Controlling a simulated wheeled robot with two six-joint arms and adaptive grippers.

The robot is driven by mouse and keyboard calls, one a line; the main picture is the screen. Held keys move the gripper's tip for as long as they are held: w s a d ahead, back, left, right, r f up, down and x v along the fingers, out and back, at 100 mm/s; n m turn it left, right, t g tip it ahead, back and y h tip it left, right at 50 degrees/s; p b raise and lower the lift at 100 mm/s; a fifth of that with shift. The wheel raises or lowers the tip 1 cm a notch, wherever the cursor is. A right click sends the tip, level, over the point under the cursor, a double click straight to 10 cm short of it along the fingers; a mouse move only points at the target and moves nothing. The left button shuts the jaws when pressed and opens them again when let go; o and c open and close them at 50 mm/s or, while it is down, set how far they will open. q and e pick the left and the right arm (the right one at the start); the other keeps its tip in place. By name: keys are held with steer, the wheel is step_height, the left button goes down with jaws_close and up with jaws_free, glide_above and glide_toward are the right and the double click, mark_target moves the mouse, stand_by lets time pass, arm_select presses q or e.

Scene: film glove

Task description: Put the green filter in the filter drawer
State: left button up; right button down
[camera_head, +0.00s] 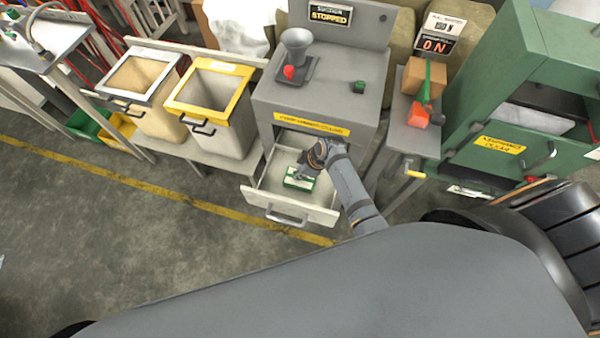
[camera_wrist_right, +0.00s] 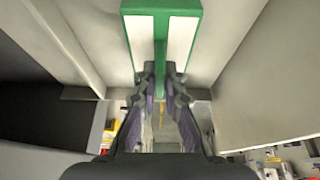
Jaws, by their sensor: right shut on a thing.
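The green filter (camera_head: 299,179) has a green frame with pale panels. In the head view it is inside the open filter drawer (camera_head: 323,215), within its walls. My right gripper (camera_head: 307,168) reaches into the drawer from the right and is shut on the filter. The right wrist view shows the gripper's two fingers (camera_wrist_right: 161,75) closed on the green middle rib of the filter (camera_wrist_right: 161,30), with the drawer's pale walls on both sides. I cannot tell whether the filter touches the drawer floor. My left gripper is not in view.
The grey machine (camera_head: 325,100) stands behind the drawer, with a red knob (camera_head: 289,72) and a green button (camera_head: 358,87) on top. A yellow-rimmed bin (camera_head: 212,105) is to the left. A green cabinet (camera_head: 520,60) is at the right. The floor in front is clear.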

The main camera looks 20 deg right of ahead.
steer(key=c, duration=1.5)
jaws_free()
steer(key=shift+f, duration=0.1)
steer(key=shift+o, duration=0.2)
steer(key=p+v, duration=0.1)
steer(key=v, duration=1.1)
